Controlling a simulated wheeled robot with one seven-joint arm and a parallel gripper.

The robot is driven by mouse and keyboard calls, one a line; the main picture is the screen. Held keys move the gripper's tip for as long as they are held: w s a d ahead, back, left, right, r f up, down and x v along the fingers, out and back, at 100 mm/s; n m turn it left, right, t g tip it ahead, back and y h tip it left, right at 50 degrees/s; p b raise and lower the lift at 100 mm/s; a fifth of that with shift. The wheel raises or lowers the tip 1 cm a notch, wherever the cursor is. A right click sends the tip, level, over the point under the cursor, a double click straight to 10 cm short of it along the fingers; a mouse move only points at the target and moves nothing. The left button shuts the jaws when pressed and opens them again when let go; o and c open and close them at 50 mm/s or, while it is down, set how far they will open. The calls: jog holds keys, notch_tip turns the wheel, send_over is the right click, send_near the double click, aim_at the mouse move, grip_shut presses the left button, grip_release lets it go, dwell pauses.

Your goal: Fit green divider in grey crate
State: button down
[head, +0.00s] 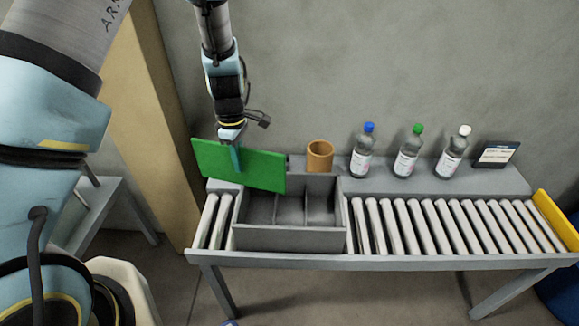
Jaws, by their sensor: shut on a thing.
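The green divider (262,170) is a flat upright panel in the head view, tilted slightly down to the right. My gripper (236,158) is shut on it left of its middle, with a finger over its near face. The grey crate (290,238) stands on the left part of the roller conveyor. Its inside shows upright partitions with open compartments between them. The divider is at the crate's back left, overlapping its rear edge in the picture. I cannot tell whether they touch.
An orange cup (320,156) stands behind the crate. Bottles with blue (364,155), green (407,157) and white (452,157) caps stand on the back ledge, beside a small dark sign (496,154). The conveyor rollers (450,225) right of the crate are clear, ending at a yellow stop (556,220).

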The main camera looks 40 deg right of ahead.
jog(key=s+d+f+n+b, duration=0.2)
jog(key=s+d+f+b, duration=0.1)
jog(key=s+d, duration=0.5)
jog(key=shift+s+d+f+n, duration=0.3)
jog(key=shift+s+d+f, duration=0.15)
jog(key=shift+s, duration=1.15)
jog(key=shift+f+b, duration=1.95)
jog(key=shift+f, duration=1.95)
jog(key=c, duration=0.8)
grip_release()
